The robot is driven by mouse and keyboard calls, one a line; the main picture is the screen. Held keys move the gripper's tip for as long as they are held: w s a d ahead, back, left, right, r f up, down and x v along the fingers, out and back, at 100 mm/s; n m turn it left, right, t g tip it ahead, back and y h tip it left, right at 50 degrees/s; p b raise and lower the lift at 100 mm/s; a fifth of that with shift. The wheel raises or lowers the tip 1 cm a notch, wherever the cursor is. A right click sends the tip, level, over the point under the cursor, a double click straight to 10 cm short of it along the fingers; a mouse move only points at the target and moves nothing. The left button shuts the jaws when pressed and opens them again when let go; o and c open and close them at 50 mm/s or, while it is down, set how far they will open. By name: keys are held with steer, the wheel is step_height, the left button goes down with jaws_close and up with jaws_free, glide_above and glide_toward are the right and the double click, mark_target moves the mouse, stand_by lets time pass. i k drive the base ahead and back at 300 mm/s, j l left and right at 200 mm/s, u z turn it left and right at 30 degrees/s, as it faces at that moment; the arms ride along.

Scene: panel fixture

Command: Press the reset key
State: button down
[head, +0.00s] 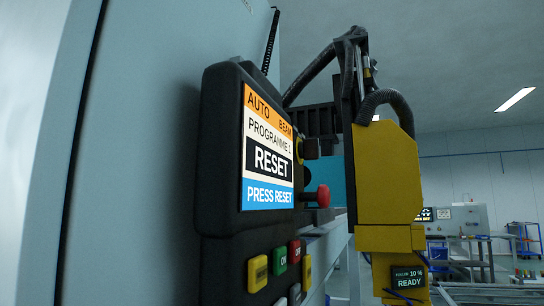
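A dark control panel (220,165) stands on the side of a pale cabinet, seen at a steep angle. Its screen (267,150) reads "AUTO BEAM", "PROGRAMME 1", "RESET" and "PRESS RESET". Below the screen are several keys: a yellow key (257,273), a green key (280,264), a red key (294,251) and a second yellow key (307,271). Grey keys (281,302) show partly at the bottom edge. Lettering on the keys is too small to tell which is the reset key. My gripper is not in view.
A red mushroom knob (318,196) sticks out from the panel's right side. A yellow machine unit (389,175) with hoses and a small "READY" display (408,279) stands to the right. The pale cabinet (130,150) fills the left. Workbenches and a blue cart (524,240) stand far back.

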mark_target(257, 266)
steer(key=l+u, duration=0.1)
steer(key=u, duration=0.3)
steer(key=k+u, duration=0.15)
steer(key=u, duration=0.25)
steer(key=k+u, duration=0.1)
steer(key=u, duration=0.3)
steer(key=k+u, duration=0.1)
steer(key=u, duration=0.3)
